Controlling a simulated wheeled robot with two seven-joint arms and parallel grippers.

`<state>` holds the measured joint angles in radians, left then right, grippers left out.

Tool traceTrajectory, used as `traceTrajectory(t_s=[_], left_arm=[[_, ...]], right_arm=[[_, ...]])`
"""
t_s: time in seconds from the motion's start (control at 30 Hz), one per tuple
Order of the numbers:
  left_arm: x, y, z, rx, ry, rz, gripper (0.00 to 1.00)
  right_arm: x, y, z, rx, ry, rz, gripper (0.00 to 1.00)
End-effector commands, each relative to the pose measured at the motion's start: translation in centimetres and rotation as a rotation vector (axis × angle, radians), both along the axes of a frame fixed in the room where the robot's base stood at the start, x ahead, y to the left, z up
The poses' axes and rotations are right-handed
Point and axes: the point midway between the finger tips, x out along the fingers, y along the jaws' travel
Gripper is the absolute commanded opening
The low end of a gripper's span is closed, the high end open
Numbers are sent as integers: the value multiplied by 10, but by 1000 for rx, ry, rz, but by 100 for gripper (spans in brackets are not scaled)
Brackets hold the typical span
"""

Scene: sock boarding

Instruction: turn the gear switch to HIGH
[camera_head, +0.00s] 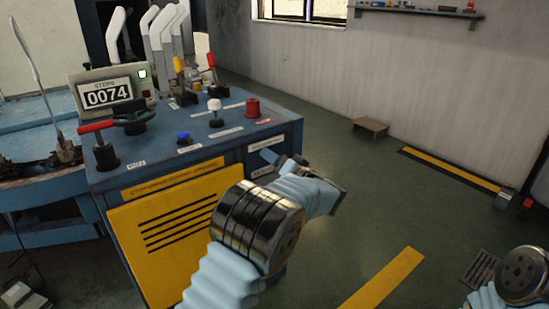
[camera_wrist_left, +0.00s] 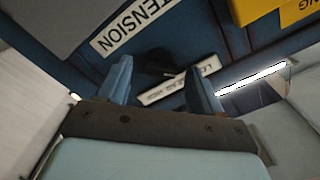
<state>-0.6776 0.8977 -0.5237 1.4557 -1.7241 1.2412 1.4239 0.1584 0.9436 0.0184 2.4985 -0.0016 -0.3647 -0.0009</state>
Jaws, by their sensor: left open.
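The gear switch (camera_wrist_left: 168,62) is a small dark knob on the blue console's side panel, seen in the left wrist view between my fingers. A white label (camera_wrist_left: 178,83), partly hidden, sits beside it; its words are hard to read. My left gripper (camera_wrist_left: 160,75) is open, its two blue fingers on either side of the switch, apart from each other. I cannot tell whether they touch it or which way it points. In the head view my left gripper (camera_head: 283,160) is at the console's right side and hides the switch. My right gripper is out of frame.
The console (camera_head: 245,133) carries levers, a red-handled crank (camera_head: 97,127), a blue button (camera_head: 184,138) and a counter (camera_head: 107,94) reading 0074. A yellow panel (camera_head: 165,245) covers its front. A TENSION label (camera_wrist_left: 125,28) is near the switch. Floor to the right is mostly clear.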

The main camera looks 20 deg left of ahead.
Motion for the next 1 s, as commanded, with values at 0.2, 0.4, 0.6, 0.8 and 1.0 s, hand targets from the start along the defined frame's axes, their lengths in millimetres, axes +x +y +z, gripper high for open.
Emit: traceTrajectory(t_s=[0.2,0.4,0.6,0.8,1.0], left_arm=[[4,4,-1,0,2,-1,66],[3,4,-1,0,1,-1,57],[3,4,-1,0,1,-1,26],[3,4,-1,0,2,-1,10],[3,4,-2,20,28,-1,10]], right_arm=[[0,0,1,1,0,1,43],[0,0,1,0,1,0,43],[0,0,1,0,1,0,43],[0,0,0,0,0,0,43],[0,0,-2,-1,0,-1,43]])
